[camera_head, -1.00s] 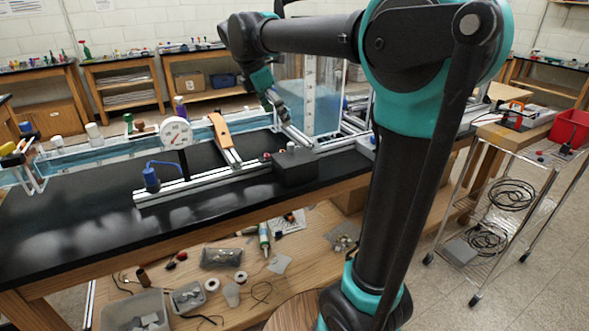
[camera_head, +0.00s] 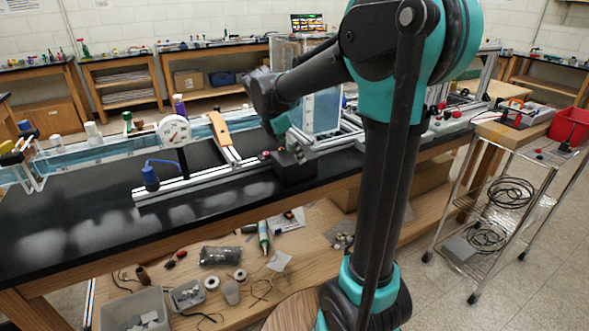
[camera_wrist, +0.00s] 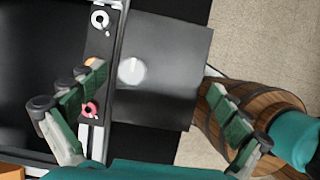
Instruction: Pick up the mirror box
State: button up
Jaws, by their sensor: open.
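A plain black box, which seems to be the mirror box (camera_head: 291,172), sits at the front edge of the black bench beside the metal rail. In the wrist view the box (camera_wrist: 170,85) shows as a dark square top with a pale round spot. The left fingers overlap a strip with knobs. I cannot tell whether any finger touches the box.
A clear water tank (camera_head: 322,108) stands behind. A lower shelf holds bins, and a wire cart (camera_head: 490,195) stands right.

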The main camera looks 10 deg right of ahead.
jog(key=shift+x, duration=1.4)
jog(key=shift+c, duration=0.2)
jog(key=c, duration=1.2)
